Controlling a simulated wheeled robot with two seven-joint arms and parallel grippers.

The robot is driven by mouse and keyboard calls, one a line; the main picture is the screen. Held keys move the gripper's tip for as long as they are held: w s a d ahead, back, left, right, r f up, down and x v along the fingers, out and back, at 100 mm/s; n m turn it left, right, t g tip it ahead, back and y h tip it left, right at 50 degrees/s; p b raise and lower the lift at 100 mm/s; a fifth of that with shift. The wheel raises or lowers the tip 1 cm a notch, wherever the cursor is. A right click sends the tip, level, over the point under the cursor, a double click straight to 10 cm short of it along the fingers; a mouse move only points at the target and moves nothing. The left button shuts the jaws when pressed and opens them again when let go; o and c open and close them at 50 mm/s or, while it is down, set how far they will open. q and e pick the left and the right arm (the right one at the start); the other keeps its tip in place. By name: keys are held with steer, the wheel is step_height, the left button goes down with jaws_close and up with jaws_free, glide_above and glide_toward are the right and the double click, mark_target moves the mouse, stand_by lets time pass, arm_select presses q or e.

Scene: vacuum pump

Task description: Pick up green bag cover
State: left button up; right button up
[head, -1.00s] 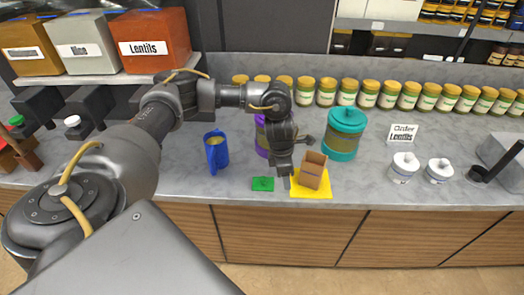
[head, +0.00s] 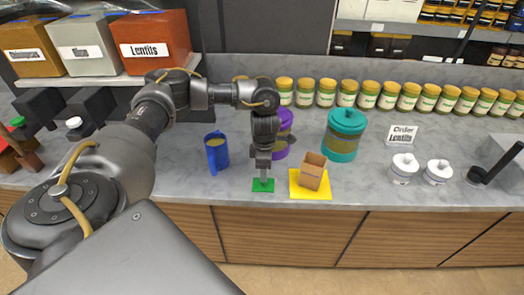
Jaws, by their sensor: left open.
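The green bag cover (head: 270,187) is a small flat green piece near the front edge of the counter, left of the yellow mat. My left gripper (head: 263,181) points down right over it, its fingertips at or just above its middle and hiding part of it. The fingers look narrow at this size; I cannot tell whether they touch the cover. My right gripper is not in view.
A brown open bag (head: 312,172) stands on a yellow mat (head: 324,193) just right of the green cover. A blue mug (head: 215,155), a purple canister (head: 286,125) and a teal canister (head: 344,132) stand near. Grey counter (head: 370,188) is bare right of the mat.

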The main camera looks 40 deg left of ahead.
arm_select(q)
steer(key=f+p, duration=0.2)
steer(key=f, duration=0.1)
steer(key=f+p, duration=0.1)
steer(key=shift+w+a+f, duration=0.1)
steer(key=shift+a+f, duration=0.05)
steer(key=shift+a, duration=0.15)
steer(key=shift+f, duration=0.45)
steer(key=shift+c, duration=0.3)
steer(key=c, duration=1)
